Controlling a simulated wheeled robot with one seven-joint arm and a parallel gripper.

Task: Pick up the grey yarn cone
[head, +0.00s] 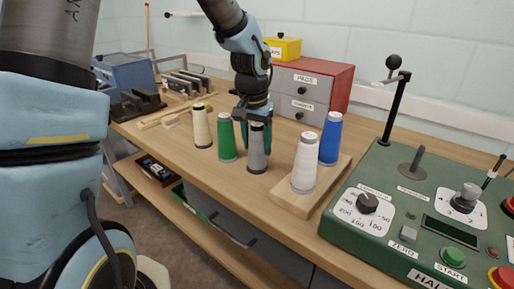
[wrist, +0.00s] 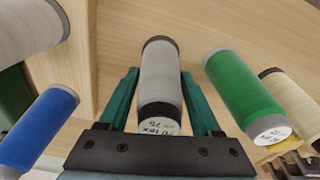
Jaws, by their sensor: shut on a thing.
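The grey yarn cone (head: 257,151) stands on the wooden bench in the middle of the row of cones. My gripper (head: 256,134) is over it from above, with its teal fingers on both sides of the cone's upper part. In the wrist view the grey cone (wrist: 160,85) lies between the two teal fingers of my gripper (wrist: 160,95), its labelled end facing the camera. The gripper is shut on it. The cone's base appears to be at the bench top; I cannot tell whether it touches.
A green cone (head: 226,138) stands close on the left, a cream cone (head: 202,127) beyond it. White (head: 305,163) and blue (head: 330,138) cones stand on a wooden board (head: 290,204) to the right. A green control box (head: 340,232) fills the right. Drawers (head: 300,88) stand behind.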

